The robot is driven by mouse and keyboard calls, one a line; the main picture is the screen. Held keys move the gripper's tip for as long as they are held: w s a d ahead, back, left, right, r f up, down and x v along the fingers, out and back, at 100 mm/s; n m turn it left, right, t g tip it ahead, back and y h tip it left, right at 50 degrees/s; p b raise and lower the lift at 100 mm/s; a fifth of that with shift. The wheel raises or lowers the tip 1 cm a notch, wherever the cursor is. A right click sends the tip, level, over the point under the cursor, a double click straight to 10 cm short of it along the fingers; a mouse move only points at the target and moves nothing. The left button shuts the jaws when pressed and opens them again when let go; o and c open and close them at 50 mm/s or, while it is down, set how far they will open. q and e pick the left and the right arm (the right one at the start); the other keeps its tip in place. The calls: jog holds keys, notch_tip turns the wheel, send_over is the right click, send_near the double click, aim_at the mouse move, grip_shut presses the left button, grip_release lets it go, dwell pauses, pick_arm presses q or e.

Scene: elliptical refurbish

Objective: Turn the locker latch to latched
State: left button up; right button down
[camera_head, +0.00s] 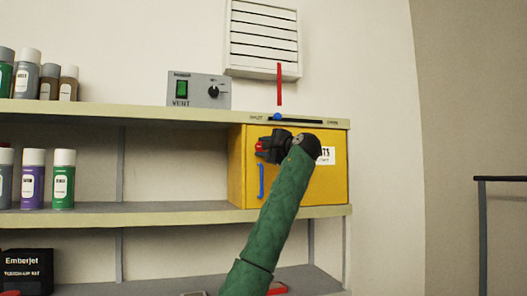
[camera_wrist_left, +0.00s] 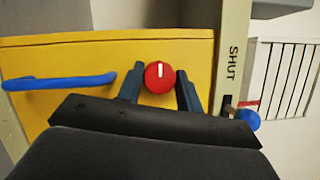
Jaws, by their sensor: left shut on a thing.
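The yellow locker (camera_head: 330,185) sits on the middle shelf at the right, its door closed. Its latch is a round red knob (camera_wrist_left: 159,75) with a white line, which points up in the left wrist view. In the head view only a bit of the red knob (camera_head: 261,146) shows past the gripper. My left gripper (camera_wrist_left: 159,92) has its two fingers on either side of the knob, shut on it. In the head view my left gripper (camera_head: 264,148) is at the locker's upper left front. My right gripper is in neither view.
A blue door handle (camera_head: 261,180) is below the gripper. Above the locker, a blue slider knob (camera_head: 277,116) sits on the shelf edge, with a red stick (camera_head: 279,84) above it. A grey control box (camera_head: 198,90) and several spray cans (camera_head: 64,180) stand leftward.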

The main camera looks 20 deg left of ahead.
pick_arm(q)
jog(key=shift+n, duration=0.3)
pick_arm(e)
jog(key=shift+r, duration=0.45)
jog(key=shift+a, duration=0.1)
pick_arm(q)
jog(key=o, duration=1)
jog(key=shift+b+v, duration=1.55)
jog(key=shift+v, duration=2.3)
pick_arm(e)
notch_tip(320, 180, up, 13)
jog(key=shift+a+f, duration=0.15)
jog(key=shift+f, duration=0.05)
